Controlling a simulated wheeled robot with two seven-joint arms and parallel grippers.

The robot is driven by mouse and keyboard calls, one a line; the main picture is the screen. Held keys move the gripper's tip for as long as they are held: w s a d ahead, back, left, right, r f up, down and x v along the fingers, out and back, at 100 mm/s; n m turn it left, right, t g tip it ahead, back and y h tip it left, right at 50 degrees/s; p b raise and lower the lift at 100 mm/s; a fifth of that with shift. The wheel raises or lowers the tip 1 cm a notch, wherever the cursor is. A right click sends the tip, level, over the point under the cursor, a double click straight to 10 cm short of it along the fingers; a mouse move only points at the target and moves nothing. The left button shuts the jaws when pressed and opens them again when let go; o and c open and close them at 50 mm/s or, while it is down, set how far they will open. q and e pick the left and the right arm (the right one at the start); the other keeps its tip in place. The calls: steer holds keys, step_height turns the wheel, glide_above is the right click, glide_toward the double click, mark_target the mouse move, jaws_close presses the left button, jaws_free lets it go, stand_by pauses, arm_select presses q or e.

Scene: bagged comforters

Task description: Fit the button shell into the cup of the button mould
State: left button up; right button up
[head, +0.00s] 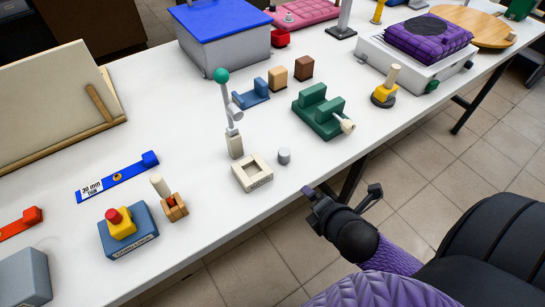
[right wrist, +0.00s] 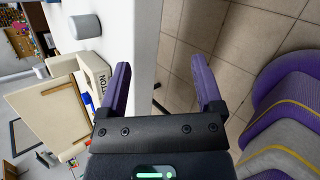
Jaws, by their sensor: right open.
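The button mould looks to be the cream square block (head: 252,172) with a square recess and dark lettering on its front face, near the table's front edge. It also shows in the right wrist view (right wrist: 97,70), partly behind a finger. A small grey cylinder (head: 284,156), which looks like the button shell, stands upright just right of the mould, apart from it. It also shows in the right wrist view (right wrist: 85,26). My right gripper (head: 343,194) is open and empty, off the table's front edge, to the right of and nearer than both. My left gripper is not in view.
A jointed stand with a green ball (head: 221,75) rises just behind the mould. A green vice (head: 320,112) stands to the back right. A blue block with a yellow and red top (head: 127,232) and a small wooden piece (head: 174,207) stand left. Bare white table surrounds the cylinder.

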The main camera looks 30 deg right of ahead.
mark_target(286, 153)
steer(key=n, duration=0.1)
steer(key=w+d+r+n+t, duration=0.1)
steer(key=n, duration=0.1)
steer(key=w+r+n, duration=0.1)
steer(key=n, duration=0.1)
steer(key=shift+d+t+y, duration=0.25)
steer(key=shift+t+y, duration=0.05)
steer(key=shift+t, duration=0.1)
steer(key=w+n+b, duration=0.1)
steer(key=w+n, duration=0.2)
steer(key=w+a+n+t+y+b, duration=0.1)
steer(key=w+n, duration=0.3)
steer(key=w+n+t+y+b, duration=0.1)
steer(key=w+n, duration=0.2)
steer(key=n, duration=0.1)
steer(key=shift+w+a+r, duration=0.2)
steer(key=shift+w+r, duration=0.15)
steer(key=shift+r, duration=0.05)
steer(key=shift+w, duration=0.4)
steer(key=shift+c, duration=0.5)
jaws_close()
